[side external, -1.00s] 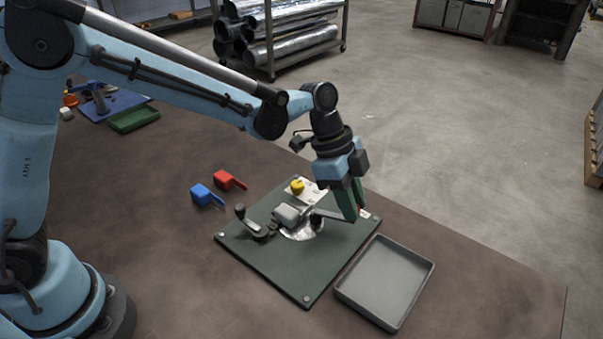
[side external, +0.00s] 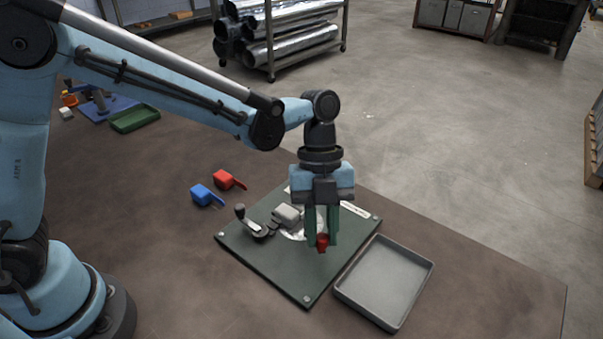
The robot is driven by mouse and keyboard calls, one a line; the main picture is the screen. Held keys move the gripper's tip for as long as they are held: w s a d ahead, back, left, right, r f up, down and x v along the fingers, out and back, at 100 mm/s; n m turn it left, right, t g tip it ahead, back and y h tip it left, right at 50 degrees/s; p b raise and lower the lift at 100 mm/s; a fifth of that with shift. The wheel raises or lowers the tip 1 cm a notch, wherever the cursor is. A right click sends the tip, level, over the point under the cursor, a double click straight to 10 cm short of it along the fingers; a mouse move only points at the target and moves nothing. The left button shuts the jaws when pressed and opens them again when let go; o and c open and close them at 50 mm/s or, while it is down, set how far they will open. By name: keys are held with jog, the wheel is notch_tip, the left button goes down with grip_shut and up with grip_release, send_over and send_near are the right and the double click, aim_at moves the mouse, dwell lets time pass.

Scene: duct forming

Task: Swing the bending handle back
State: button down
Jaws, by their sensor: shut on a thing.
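The bending handle's red knob (side external: 322,243) is between the fingers of my gripper (side external: 321,238), which is shut on it over the front right of the dark green base plate (side external: 268,263). The rest of the handle is mostly hidden behind the fingers. A shiny sheet-metal piece (side external: 293,235) lies on the plate, partly behind the gripper, beside a grey block (side external: 286,213). A small lever with a black knob (side external: 240,209) stands at the plate's left. The yellow knob at the back is hidden by my gripper.
An empty grey tray (side external: 386,282) lies just right of the plate. The brown table is clear in front.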

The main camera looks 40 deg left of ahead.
jog(key=s+a+m, duration=0.1)
jog(key=s+m+y, duration=0.1)
jog(key=m, duration=0.1)
jog(key=shift+s+a+g, duration=0.1)
jog(key=shift+a+g, duration=0.3)
jog(key=shift+s+a+m+y, duration=0.25)
jog(key=shift+s+a+m, duration=0.15)
jog(key=shift+m, duration=0.4)
jog(key=shift+s+a+m+y, duration=0.25)
jog(key=shift+a+m, duration=0.2)
jog(key=shift+m, duration=0.35)
jog(key=c, duration=1)
grip_release()
jog(key=shift+o, duration=0.2)
jog(key=v, duration=1.2)
jog(key=shift+w, duration=0.2)
